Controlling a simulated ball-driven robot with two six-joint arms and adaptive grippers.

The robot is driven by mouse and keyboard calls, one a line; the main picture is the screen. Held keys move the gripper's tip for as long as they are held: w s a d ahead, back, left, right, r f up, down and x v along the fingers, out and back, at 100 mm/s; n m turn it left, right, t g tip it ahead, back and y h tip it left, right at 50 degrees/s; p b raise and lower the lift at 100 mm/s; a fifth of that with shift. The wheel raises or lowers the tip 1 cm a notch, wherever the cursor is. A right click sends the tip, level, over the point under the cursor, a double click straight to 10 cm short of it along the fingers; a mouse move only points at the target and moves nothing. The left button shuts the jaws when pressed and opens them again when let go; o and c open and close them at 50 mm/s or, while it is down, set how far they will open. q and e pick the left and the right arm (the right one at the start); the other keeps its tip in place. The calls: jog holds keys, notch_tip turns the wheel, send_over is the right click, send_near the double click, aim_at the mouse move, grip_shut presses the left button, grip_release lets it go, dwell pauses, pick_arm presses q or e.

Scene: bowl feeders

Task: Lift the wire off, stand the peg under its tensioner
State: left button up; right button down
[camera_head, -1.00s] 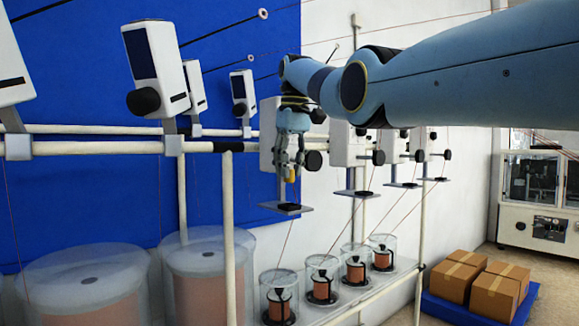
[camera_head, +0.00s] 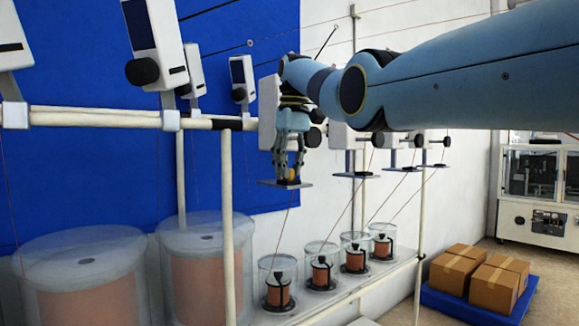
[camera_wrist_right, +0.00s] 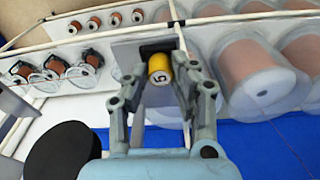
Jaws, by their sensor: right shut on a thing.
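A small yellow peg (camera_head: 292,174) is between the fingers of my right gripper (camera_head: 290,178); in the wrist view the yellow peg (camera_wrist_right: 159,68) shows its round end with a dark mark. The fingers are shut on it. It is at the small grey plate (camera_head: 268,183) below a white tensioner (camera_head: 267,122) with a black knob. In the wrist view the peg is over the dark pad (camera_wrist_right: 157,47) on the plate. Whether it touches the pad is hidden. A thin copper wire (camera_head: 284,226) runs down from the plate area towards a spool. My left gripper is out of view.
More tensioners with plates (camera_head: 357,174) stand along the rail to the right. Jars with copper spools (camera_head: 278,285) stand on a shelf below. Large clear drums (camera_head: 80,262) are at left, a white post (camera_head: 228,215) in front. Boxes (camera_head: 497,286) sit on a blue pallet.

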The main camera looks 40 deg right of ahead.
jog(key=shift+f, duration=0.15)
jog(key=c, duration=1)
grip_release()
jog(key=r, duration=0.5)
jog(key=s+r, duration=0.1)
jog(key=r, duration=0.1)
jog(key=shift+r, duration=0.2)
jog(key=shift+f, duration=0.1)
